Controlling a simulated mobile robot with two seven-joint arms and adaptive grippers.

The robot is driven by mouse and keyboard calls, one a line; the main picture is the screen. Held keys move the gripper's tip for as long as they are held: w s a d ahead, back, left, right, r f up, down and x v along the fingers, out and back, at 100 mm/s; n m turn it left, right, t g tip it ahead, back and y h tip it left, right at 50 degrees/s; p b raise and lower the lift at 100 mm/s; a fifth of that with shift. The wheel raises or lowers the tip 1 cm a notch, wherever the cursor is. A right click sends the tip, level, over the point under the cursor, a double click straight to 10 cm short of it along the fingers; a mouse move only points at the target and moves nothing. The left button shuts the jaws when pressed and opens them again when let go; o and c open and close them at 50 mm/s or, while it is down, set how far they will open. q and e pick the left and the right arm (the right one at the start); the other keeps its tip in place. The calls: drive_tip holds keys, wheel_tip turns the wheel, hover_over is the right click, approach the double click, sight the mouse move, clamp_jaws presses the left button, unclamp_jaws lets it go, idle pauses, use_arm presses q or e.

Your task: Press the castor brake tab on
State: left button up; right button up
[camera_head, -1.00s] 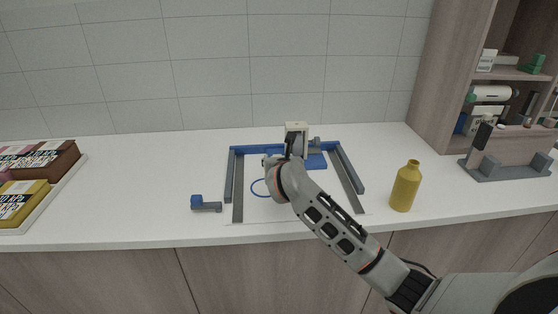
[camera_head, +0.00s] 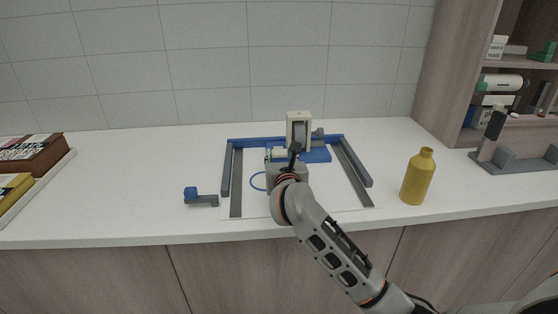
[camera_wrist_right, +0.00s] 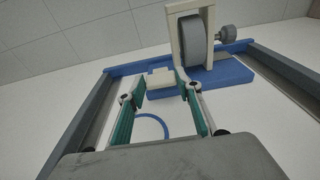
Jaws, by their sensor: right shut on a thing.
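The castor is a grey wheel (camera_wrist_right: 193,35) in a cream fork (camera_head: 298,117), upright on a blue block (camera_wrist_right: 225,76) at the back of a framed area. A small cream tab (camera_wrist_right: 160,77) sticks out left of the wheel in the right wrist view. My right gripper (camera_wrist_right: 161,92) is at this tab, its green-padded fingers on either side, and is shut on it. In the head view my right gripper (camera_head: 283,156) is in front of the castor and hides part of it and the tab. My left gripper is not in view.
Blue and grey rails (camera_head: 234,183) border the area on the left, back and right. A blue ring (camera_head: 258,181) lies inside. A small blue-grey part (camera_head: 200,198) lies to the left, a yellow bottle (camera_head: 417,178) stands to the right. Shelves (camera_head: 515,62) are at far right.

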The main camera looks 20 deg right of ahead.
drive_tip(key=shift+r, duration=0.1)
drive_tip(key=o, duration=1.1)
drive_tip(key=v, duration=1.2)
